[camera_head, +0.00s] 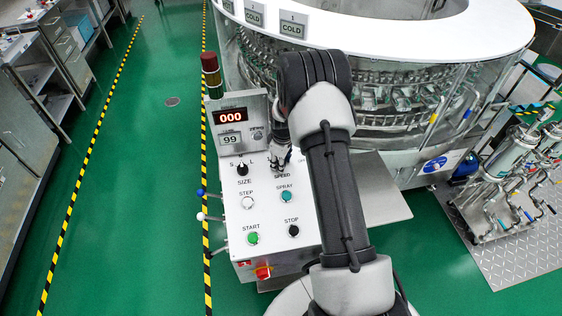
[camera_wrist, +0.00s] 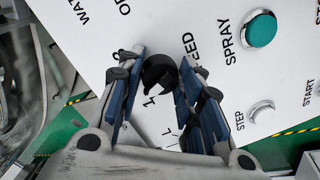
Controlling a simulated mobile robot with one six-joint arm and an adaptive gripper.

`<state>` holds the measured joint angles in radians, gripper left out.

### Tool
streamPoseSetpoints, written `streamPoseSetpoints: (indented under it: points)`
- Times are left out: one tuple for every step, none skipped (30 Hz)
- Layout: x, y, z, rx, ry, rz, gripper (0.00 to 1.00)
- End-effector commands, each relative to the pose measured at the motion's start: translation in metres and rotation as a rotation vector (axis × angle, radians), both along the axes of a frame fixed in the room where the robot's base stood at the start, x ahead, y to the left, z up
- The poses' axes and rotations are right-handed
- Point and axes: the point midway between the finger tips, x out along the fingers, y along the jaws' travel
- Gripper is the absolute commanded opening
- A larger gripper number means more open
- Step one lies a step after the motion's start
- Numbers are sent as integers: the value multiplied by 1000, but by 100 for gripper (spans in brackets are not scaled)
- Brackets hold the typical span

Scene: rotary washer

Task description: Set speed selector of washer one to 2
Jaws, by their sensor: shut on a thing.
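The speed selector is a black knob (camera_wrist: 158,74) on the white panel of the washer's control box (camera_head: 233,205). In the wrist view it sits between the two blue-padded fingers of my gripper (camera_wrist: 160,62), which is shut on it. In the head view my gripper (camera_head: 281,160) reaches down onto the panel just above the "SPEED" label and hides the knob. Part of the label and a few scale marks show around the knob in the wrist view. I cannot tell which mark the knob points to.
The black size selector (camera_head: 242,169) is left of my gripper. The white step button (camera_head: 248,202), teal spray button (camera_head: 286,196), green start button (camera_head: 253,238) and black stop button (camera_head: 293,230) lie below. A red display (camera_head: 230,116) reads 000. The round washer (camera_head: 400,95) stands behind.

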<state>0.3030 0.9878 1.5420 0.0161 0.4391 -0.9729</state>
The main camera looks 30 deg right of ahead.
Motion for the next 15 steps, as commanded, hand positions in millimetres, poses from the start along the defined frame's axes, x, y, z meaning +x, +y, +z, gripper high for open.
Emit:
streamPoseSetpoints:
  points:
    - [0, 0, 0, 10, -4, -38, 10]
    - [0, 0, 0, 16, -6, -61, 10]
    - [0, 0, 0, 23, -9, -90, 10]
    - [0, 0, 0, 29, -10, -111, 10]
    - [0, 0, 0, 34, -11, -133, 10]
    - [0, 0, 0, 40, -13, -158, 10]
    - [0, 0, 0, 45, -15, -176, 10]
    - [0, -1, 0, 50, -16, -193, 10]
    - [0, -1, 0, 55, -17, -215, 10]
    - [0, -1, 0, 59, -19, -230, 10]
    - [0, 0, 0, 63, -20, -243, 10]
    - [0, -1, 0, 67, -21, -261, 10]
    - [-1, 0, 0, 71, -21, -271, 10]
    - [-1, 0, 0, 73, -23, -282, 10]
    - [-1, 0, 0, 76, -23, -294, 10]
